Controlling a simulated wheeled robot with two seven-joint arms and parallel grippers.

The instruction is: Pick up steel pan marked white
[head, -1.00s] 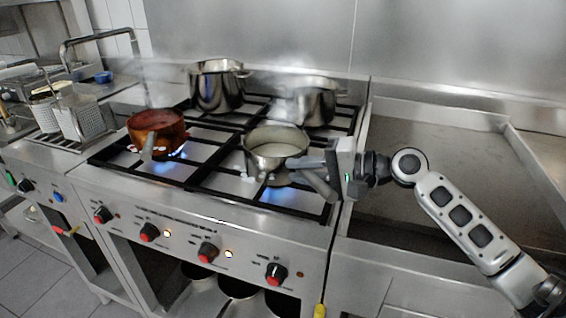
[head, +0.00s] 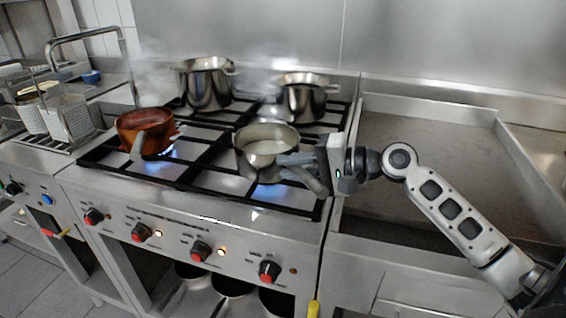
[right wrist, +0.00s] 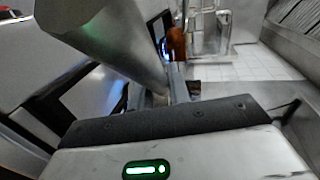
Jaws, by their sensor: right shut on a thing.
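A steel pan (head: 244,160) with pale contents is at the front right burner of the stove. Its steel handle (head: 312,183) points toward the front right. My right gripper (head: 300,160) comes in from the right and is shut on this handle. In the right wrist view the grey handle (right wrist: 110,45) runs large and close into the jaws (right wrist: 165,92). A blue flame (head: 258,213) shows below the pan. I cannot tell whether the pan touches the grate. I cannot make out a white mark on it. My left gripper is not in view.
A copper-coloured pan (head: 130,135) stands over a flame at the front left. Two steaming steel pots (head: 205,88) (head: 303,100) stand behind. Fryer baskets (head: 75,118) are at the far left. A flat steel basin (head: 420,150) lies right of the stove, empty.

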